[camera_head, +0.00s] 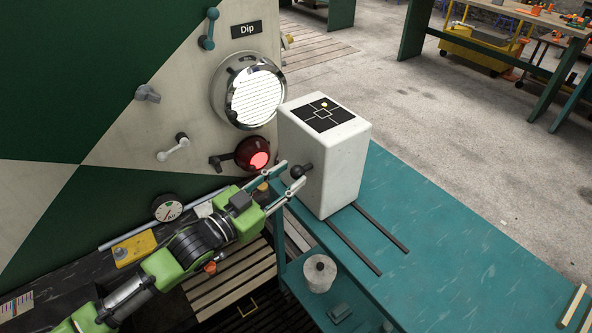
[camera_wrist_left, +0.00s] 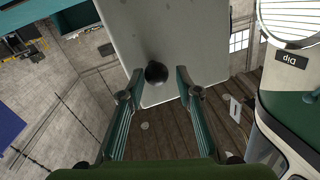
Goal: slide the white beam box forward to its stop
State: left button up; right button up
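The white beam box (camera_head: 338,165) stands upright on the teal bench, at the rear end of two dark rails (camera_head: 368,246). A black-and-white target plate (camera_head: 323,114) with a yellow dot is on its top. A black ball knob (camera_head: 302,171) sticks out of its near-left face. My left gripper (camera_head: 293,175) is open at that face, one finger on each side of the knob. In the left wrist view the fingers (camera_wrist_left: 158,80) stand apart around the knob (camera_wrist_left: 156,72), with gaps visible on both sides. The white box (camera_wrist_left: 165,35) fills the upper middle there. My right gripper is not in view.
The tram front with its chrome headlamp (camera_head: 254,92), lit red lamp (camera_head: 257,155) and levers is close on the left. A pale cylinder (camera_head: 319,272) stands on the lower shelf.

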pick_arm(q)
jog(key=v, duration=0.8)
jog(key=shift+s+a, duration=0.2)
jog(key=shift+w, duration=0.1)
